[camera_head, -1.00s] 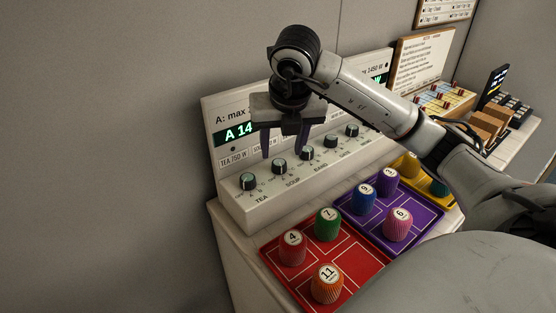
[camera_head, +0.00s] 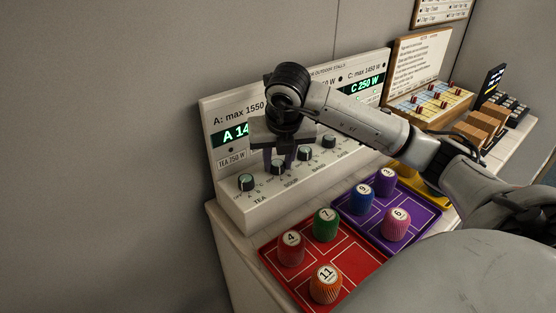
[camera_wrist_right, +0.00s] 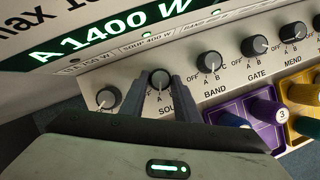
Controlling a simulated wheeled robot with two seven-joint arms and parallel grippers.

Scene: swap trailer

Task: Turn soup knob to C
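Display A (camera_wrist_right: 110,38) reads 1400 W. Display C (camera_head: 365,85) reads 250 W. My left gripper is out of view.
The tea knob (camera_head: 246,182) is close on the left and the band knob (camera_head: 304,153) close on the right. Red (camera_head: 343,250) and purple (camera_head: 425,207) trays with numbered caps lie in front of the panel. A notice board (camera_head: 418,60) stands behind at the right.

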